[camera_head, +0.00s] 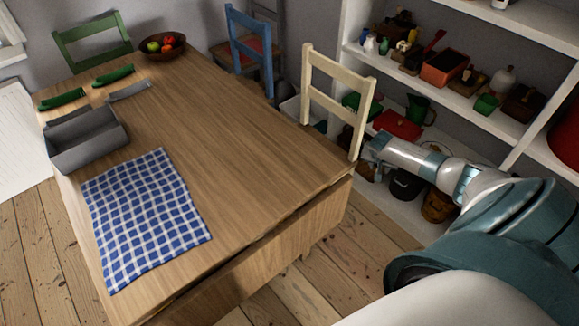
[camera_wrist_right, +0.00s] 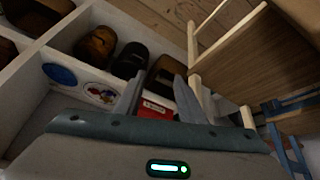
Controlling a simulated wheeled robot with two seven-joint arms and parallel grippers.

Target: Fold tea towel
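The tea towel (camera_head: 146,215), blue and white checked, lies spread flat on the near left part of the wooden table (camera_head: 235,150) in the head view. My right arm reaches in from the right, and its gripper (camera_head: 374,150) is beside the cream chair, off the table and well away from the towel. In the right wrist view the two fingers of this gripper (camera_wrist_right: 158,98) stand apart with nothing between them; a red item shows behind. The towel does not show in the wrist view. My left gripper is not in view.
A grey open box (camera_head: 88,147) stands just behind the towel. Green items (camera_head: 63,99) and a fruit bowl (camera_head: 163,46) are farther back. The cream chair (camera_head: 335,95) and loaded shelves (camera_head: 470,90) are close to my right arm. The table's middle is clear.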

